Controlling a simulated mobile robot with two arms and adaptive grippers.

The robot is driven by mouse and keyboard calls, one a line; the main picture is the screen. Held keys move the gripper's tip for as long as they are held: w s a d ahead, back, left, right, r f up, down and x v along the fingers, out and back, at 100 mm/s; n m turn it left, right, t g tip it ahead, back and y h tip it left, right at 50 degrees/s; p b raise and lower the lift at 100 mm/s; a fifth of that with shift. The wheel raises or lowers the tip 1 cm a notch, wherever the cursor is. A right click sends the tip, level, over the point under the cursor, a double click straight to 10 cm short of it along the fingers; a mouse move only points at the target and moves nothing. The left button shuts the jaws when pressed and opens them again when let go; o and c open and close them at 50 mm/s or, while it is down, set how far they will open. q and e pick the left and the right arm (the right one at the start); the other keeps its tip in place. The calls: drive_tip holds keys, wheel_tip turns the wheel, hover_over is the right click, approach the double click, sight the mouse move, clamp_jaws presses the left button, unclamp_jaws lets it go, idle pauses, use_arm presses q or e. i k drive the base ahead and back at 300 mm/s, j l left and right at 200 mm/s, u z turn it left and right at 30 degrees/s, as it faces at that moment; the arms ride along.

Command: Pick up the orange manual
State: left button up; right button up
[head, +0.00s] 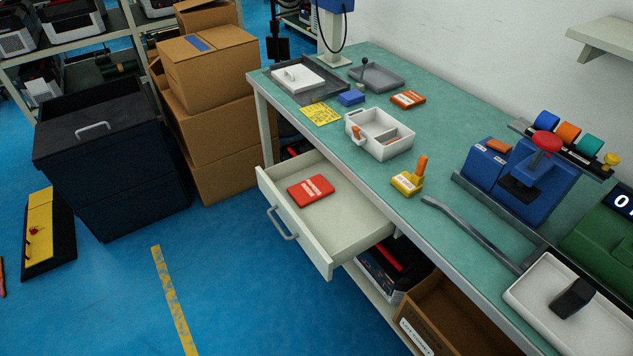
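A red-orange booklet (311,190) with pale lettering lies flat in the open drawer (345,222) under the workbench. A smaller, more orange booklet or box (408,99) with pale print lies on the green bench top, behind the white divided tray. I cannot tell from this view which of the two is the orange manual. Neither of my grippers is in view, and nothing touches either item.
The bench (345,165) also holds a white divided tray (372,148), a yellow card (321,114), a yellow block with an orange handle (408,182) and a blue press (515,180). A dark cabinet (112,165) and cardboard boxes (208,70) stand left. The blue floor before the drawer is clear.

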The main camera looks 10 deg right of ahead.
sight(407, 100)
drive_tip(key=z, duration=0.15)
drive_tip(key=i+j+z, duration=0.25)
drive_tip(key=j+z, duration=0.3)
drive_tip(key=i+j+z, duration=0.25)
drive_tip(key=j, duration=0.25)
drive_tip(key=k, duration=0.1)
